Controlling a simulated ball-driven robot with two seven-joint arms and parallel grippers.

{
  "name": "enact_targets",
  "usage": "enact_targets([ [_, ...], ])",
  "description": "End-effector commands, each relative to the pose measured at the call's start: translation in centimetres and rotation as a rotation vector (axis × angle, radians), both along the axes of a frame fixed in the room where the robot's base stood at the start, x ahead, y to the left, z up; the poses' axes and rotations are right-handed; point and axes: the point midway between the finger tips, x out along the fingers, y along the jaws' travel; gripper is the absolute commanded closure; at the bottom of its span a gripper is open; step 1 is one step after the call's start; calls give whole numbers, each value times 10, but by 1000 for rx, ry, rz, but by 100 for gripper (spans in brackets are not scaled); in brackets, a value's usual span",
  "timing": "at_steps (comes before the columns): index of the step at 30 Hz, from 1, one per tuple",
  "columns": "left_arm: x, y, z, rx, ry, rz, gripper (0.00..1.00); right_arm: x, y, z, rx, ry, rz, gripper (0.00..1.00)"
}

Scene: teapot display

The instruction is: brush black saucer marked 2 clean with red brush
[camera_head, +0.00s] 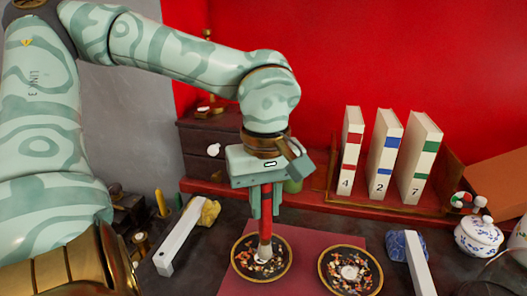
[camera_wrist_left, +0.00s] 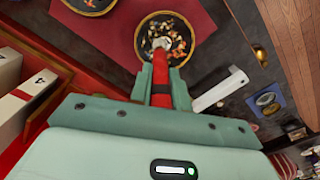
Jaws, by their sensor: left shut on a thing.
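My left gripper (camera_head: 265,213) is shut on the red brush (camera_head: 266,203) and holds it upright, bristles down, over the left black saucer (camera_head: 238,246). The pale bristle end is at the middle of that saucer, among orange, white and dark crumbs; I cannot tell whether it touches. The left wrist view also shows the brush (camera_wrist_left: 161,75) between the fingers and the saucer (camera_wrist_left: 141,38) beyond. A second gold-rimmed black saucer (camera_head: 325,262) with crumbs lies to the right. I cannot read a number on either saucer. My right gripper is not in view.
Both saucers lie on a dark red mat (camera_head: 308,246). A white bar (camera_head: 178,240) lies left and another (camera_head: 419,265) right, by a blue rock (camera_head: 399,245). Books marked 4, 2 and 7 (camera_head: 384,157) stand behind. A blue-and-white pot (camera_head: 478,237) is at right.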

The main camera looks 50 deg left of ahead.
Motion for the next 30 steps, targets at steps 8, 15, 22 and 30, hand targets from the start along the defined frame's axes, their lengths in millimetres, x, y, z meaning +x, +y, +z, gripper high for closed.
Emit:
enact_targets([
  [8,-11,5,1,0,1,-1,100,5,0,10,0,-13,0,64],
  [15,-14,-3,-2,1,3,0,100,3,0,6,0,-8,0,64],
  [22,-10,-10,-1,0,3,0,100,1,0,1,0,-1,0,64],
  [30,-10,-10,7,0,0,0,100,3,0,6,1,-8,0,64],
])
